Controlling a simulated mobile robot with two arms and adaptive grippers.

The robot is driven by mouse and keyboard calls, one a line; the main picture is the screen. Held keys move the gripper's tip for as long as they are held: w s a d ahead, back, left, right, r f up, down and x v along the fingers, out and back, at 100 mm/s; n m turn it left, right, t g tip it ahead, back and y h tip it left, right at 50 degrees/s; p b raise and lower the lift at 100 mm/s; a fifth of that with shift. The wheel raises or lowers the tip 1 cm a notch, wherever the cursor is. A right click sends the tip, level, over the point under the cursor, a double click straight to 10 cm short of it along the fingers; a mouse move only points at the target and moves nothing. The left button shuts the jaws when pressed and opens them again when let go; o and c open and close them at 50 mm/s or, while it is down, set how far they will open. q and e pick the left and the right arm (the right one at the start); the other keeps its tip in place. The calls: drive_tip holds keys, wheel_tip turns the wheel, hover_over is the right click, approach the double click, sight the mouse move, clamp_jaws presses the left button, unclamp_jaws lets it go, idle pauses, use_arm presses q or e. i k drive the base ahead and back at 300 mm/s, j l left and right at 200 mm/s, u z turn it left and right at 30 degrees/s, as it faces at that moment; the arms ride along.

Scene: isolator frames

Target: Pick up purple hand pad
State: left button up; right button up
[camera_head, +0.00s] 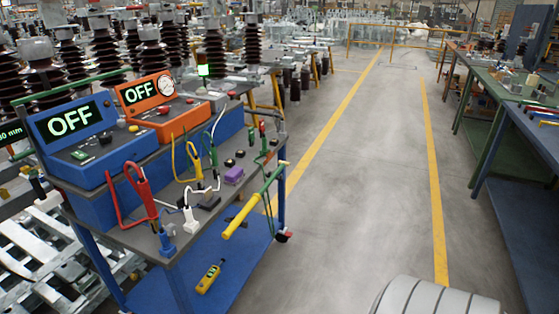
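A small purple block (234,175), which looks like the purple hand pad, lies on the top shelf of the blue cart (130,221), near its right edge. It is small in the picture, so its exact shape is hard to tell. A dark block (209,200) lies a little in front of it and to its left. Neither of my grippers is in view. Nothing is seen touching the purple block.
The cart also holds a blue device (70,123) and an orange device (155,95), both showing OFF, plus cables and clamps. A yellow handle (241,217) sticks out at its right. Floor between yellow lines is clear. Green and blue workbenches (508,98) stand right.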

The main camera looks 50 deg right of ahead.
sight(235, 175)
drive_tip(key=z, duration=1.3)
drive_tip(key=u, duration=1.2)
drive_tip(key=l+u, duration=0.1)
drive_tip(key=l, duration=0.3)
drive_tip(key=i+l+u, duration=0.15)
drive_tip(key=l, duration=0.3)
